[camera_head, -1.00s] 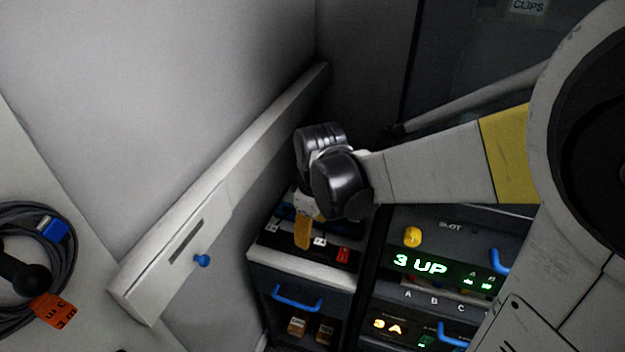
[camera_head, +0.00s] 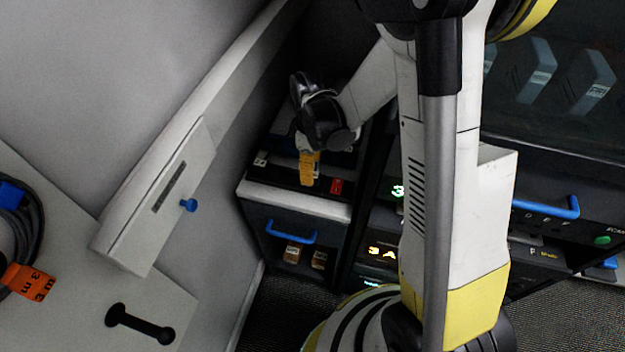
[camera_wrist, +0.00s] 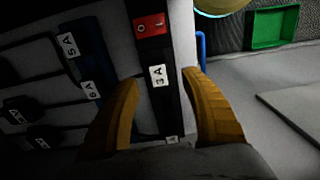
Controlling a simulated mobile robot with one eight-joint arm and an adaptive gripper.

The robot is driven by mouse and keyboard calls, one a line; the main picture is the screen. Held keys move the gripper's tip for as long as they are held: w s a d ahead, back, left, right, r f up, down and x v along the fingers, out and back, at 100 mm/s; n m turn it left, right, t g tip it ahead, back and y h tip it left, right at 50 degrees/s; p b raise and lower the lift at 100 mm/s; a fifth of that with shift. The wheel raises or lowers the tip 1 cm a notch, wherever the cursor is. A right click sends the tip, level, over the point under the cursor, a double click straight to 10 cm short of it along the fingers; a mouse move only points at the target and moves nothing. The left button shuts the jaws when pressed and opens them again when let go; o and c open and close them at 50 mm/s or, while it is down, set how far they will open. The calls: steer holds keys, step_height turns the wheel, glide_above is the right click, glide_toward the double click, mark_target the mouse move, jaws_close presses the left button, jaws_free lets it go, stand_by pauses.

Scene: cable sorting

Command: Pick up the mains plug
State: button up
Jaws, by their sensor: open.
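I cannot surely pick out the mains plug. In the wrist view, two dark plug-like blocks, a lower one (camera_wrist: 45,138) and an upper one (camera_wrist: 20,110), lie at the left with small white labels; they are too dark to name. My gripper (camera_wrist: 160,80) has its yellow fingers apart, over a dark strip with a white label (camera_wrist: 158,76) and a red switch (camera_wrist: 150,25). Nothing shows held between the fingers. In the head view my gripper (camera_head: 308,183) points down over the cabinet top, beside the red switch (camera_head: 336,186). The wrist hides part of that top.
The cabinet's pale front edge (camera_head: 290,200) and blue handle (camera_head: 291,236) face outward. A coiled cable (camera_head: 35,225) with an orange tag (camera_head: 28,281) lies at the left edge. A green bin (camera_wrist: 274,27) shows in the wrist view.

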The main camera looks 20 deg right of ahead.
step_height(320, 180, down, 3)
steer(key=shift+d+f+b, duration=0.1)
steer(key=shift+f+b, duration=0.1)
steer(key=shift+b, duration=0.3)
steer(key=shift+r, duration=0.1)
jaws_close()
step_height(320, 180, up, 14)
steer(key=p, duration=0.6)
steer(key=shift+f, duration=0.25)
steer(key=shift+w+f, duration=0.1)
